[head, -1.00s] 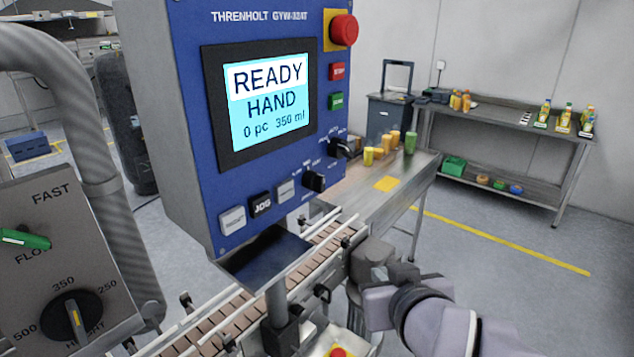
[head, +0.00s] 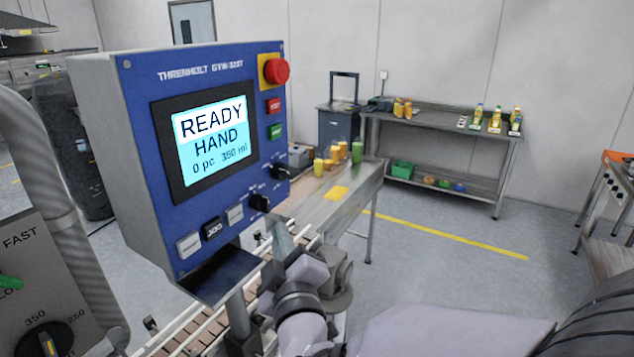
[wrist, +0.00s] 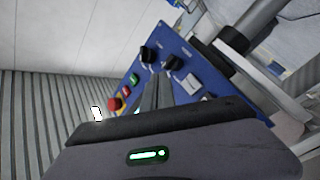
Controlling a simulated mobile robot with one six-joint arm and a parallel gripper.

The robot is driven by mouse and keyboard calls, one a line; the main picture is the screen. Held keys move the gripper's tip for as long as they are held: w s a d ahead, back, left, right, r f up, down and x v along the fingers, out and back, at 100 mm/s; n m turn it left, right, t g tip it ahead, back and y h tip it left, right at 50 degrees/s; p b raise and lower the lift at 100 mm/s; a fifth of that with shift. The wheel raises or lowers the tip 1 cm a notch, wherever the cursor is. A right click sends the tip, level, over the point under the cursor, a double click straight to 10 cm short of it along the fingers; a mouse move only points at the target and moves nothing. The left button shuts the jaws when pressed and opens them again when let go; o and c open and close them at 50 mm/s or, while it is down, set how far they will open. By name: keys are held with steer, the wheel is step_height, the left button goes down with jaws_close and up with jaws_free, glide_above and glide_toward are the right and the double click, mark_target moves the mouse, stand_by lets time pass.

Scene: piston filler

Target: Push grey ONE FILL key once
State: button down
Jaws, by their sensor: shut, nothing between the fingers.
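The blue control panel (head: 215,125) carries a row of keys along its lower edge. Two are grey, a left one (head: 188,244) and a right one (head: 234,214), with the black JOG key (head: 212,229) between them. The labels on the grey keys are too small to read, so I cannot tell which is ONE FILL. My gripper (head: 279,232) is shut and empty, in front of the panel's lower right corner, right of the keys. In the wrist view the fingers (wrist: 155,88) point toward the panel, and a grey key (wrist: 188,82) shows beside them.
Black selector knobs (head: 260,203) sit right of the keys, close to my gripper. A red emergency button (head: 277,71) is at the panel's top right. The screen (head: 212,137) reads READY, HAND, 0 pc, 350 ml. A conveyor (head: 205,335) runs below the panel.

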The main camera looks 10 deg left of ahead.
mark_target(235, 215)
steer(key=a, duration=0.2)
steer(key=w+a, duration=0.1)
steer(key=w+a+p, duration=0.1)
steer(key=a, duration=0.1)
steer(key=shift+w+a, duration=0.15)
steer(key=shift+a, duration=0.15)
steer(key=shift+w+a, duration=0.25)
steer(key=shift+a, duration=0.35)
steer(key=shift+a, duration=0.1)
stand_by(1.2)
steer(key=shift+w+a+b, duration=0.15)
steer(key=shift+a+b, duration=0.15)
